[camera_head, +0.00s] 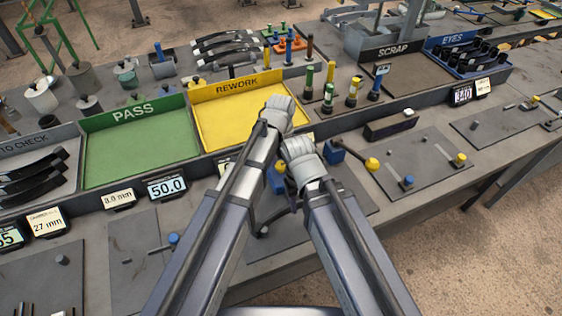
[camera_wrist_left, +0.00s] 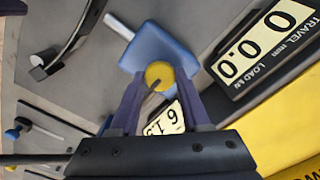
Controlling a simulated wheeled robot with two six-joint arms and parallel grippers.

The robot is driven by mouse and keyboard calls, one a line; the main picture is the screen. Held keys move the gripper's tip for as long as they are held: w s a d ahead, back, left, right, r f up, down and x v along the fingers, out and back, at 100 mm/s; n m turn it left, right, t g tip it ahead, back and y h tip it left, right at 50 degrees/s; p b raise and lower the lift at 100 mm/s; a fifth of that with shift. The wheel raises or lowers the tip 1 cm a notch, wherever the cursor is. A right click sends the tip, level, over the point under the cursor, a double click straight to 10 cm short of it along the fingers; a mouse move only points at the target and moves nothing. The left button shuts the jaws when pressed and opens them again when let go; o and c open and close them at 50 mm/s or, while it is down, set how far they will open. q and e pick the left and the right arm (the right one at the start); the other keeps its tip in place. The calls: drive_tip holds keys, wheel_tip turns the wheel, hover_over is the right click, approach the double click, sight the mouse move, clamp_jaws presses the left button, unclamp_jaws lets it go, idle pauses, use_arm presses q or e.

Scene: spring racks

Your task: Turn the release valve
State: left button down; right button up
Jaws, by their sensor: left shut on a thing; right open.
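In the left wrist view a round yellow knob (camera_wrist_left: 158,74) with a dark slot or pin sits in front of a blue block (camera_wrist_left: 157,46). I take the knob to be the release valve. My left gripper (camera_wrist_left: 158,84) is shut on the knob, one purple finger on each side. In the head view my left gripper (camera_head: 278,112) is over the bench below the REWORK tray, its fingertips hidden by my arm. My right gripper (camera_head: 301,160) is open just below it, with its fingers mostly hidden. Blue parts (camera_head: 277,181) show between the arms.
A travel and load display (camera_wrist_left: 262,42) stands close to the knob. The yellow REWORK tray (camera_head: 225,118) and green PASS tray (camera_head: 140,155) are empty. A yellow-knobbed lever (camera_head: 372,164) and a blue block (camera_head: 336,150) are close to the right gripper.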

sight(281, 165)
idle(0.5)
use_arm(q)
drive_tip(key=shift+c, duration=1.8)
unclamp_jaws()
drive_tip(key=shift+r, duration=0.15)
wheel_tip(281, 165, up, 8)
drive_tip(key=p, duration=0.8)
drive_tip(key=shift+f, duration=0.2)
